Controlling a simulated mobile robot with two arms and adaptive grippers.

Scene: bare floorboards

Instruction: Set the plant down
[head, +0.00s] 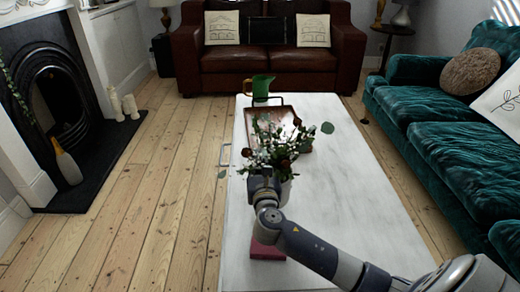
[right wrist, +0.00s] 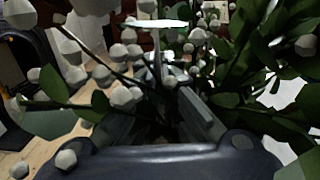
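The plant (head: 272,143), a bunch of green leaves with small white buds and a few brownish blooms, is over the middle of the white marble table (head: 345,200). My right gripper (head: 262,178) is at its base, and a pale bit of what looks like its pot shows beside the gripper. In the right wrist view the foliage (right wrist: 255,65) crowds around the gripper (right wrist: 168,92), whose fingers converge among the stems and appear shut on the plant. The fingertips and most of the pot are hidden. I cannot tell if the pot touches the table. My left gripper is out of view.
A brown tray (head: 300,143) lies just behind the plant, with a green pitcher (head: 262,86) at the table's far end. A dark red book (head: 266,250) lies nearer me, below my arm. The table's right side is clear. A teal sofa (head: 450,125) stands at right.

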